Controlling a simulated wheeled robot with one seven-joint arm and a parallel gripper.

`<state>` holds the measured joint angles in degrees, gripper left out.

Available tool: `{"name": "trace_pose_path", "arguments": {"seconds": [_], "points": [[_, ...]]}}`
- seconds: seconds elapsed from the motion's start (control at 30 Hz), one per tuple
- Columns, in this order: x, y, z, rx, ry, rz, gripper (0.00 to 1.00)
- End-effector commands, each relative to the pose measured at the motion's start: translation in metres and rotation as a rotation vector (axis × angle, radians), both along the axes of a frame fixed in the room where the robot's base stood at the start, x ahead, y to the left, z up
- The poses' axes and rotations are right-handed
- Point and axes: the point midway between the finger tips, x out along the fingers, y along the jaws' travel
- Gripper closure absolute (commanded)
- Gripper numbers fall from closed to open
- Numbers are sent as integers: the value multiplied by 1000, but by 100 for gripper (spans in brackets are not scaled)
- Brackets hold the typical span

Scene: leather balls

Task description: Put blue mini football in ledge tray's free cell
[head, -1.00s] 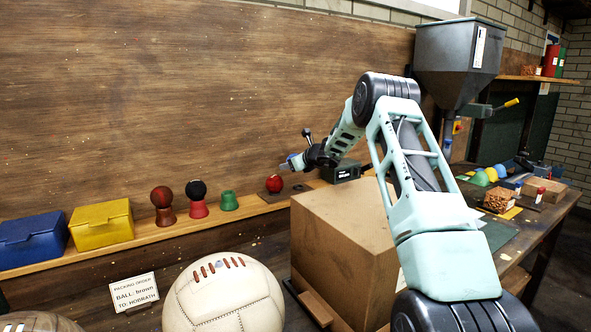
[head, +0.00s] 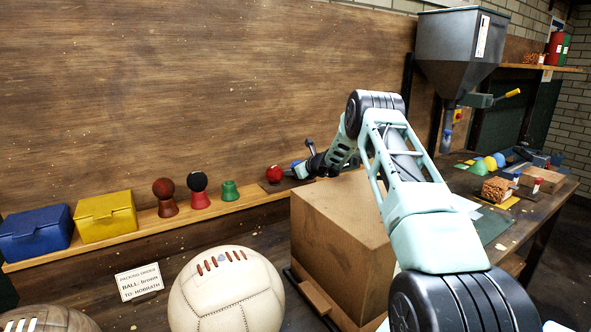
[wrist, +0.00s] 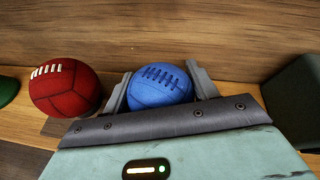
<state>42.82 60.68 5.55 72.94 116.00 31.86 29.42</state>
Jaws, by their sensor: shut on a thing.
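My gripper (wrist: 160,93) is shut on the blue mini football (wrist: 158,86), with one finger on each side of it. In the head view the ball (head: 296,163) shows as a small blue patch at my gripper's tip, just right of the red ball. The red ball (wrist: 64,88) with white laces sits left of my gripper, close to the left finger. The ledge tray (head: 264,186) is a flat dark brown piece under the red ball. My gripper hides its right part, and I cannot tell whether the blue ball touches it.
The wooden ledge (head: 150,232) also carries a blue box (head: 36,236), a yellow box (head: 105,217), two cup stands with balls and an empty green stand (head: 230,191). A large cardboard box (head: 340,235) stands below my arm. A dark block (wrist: 295,100) is right of my gripper.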

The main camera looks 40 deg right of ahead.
Motion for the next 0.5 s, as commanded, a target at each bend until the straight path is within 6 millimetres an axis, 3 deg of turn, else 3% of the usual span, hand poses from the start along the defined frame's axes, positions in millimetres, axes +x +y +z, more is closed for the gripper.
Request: {"name": "trace_pose_path", "arguments": {"seconds": [0.07, 0.1, 0.13, 0.5], "points": [[0, 0, -2, 0, -1, 0, 67], [0, 0, -1, 0, 0, 0, 31], [0, 0, -1, 0, 0, 0, 22], [-1, 0, 1, 0, 0, 0, 20]]}}
